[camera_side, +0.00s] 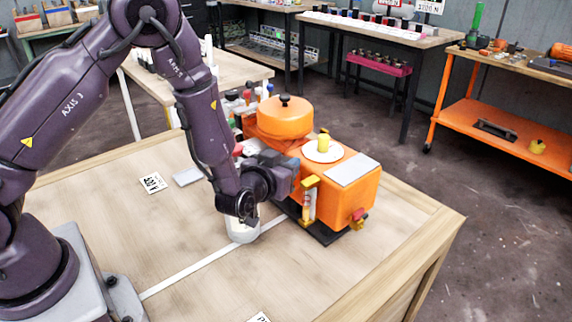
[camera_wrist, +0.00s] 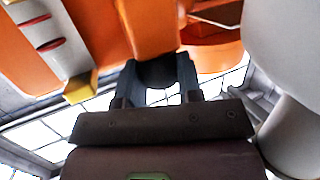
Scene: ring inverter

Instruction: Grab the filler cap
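The orange machine (camera_side: 345,200) stands on the table. On its top is a small yellow cap (camera_side: 323,142) on a white disc (camera_side: 322,153). Behind it is a round orange tank (camera_side: 284,122) with a black knob (camera_side: 285,100). I cannot tell for certain which of these is the filler cap. My gripper (camera_side: 291,166) is at the machine's left side, lower than the yellow cap and apart from it. In the wrist view my gripper (camera_wrist: 160,75) has its two fingers spread, with a dark round shape between them that I cannot identify. No cap shows clearly there.
A yellow-topped gauge (camera_side: 309,190) stands on the machine's front; its yellow end also shows in the wrist view (camera_wrist: 80,89). A white cup-like object (camera_side: 243,228) is under my wrist. Several bottles stand behind my arm. The table's front is mostly clear.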

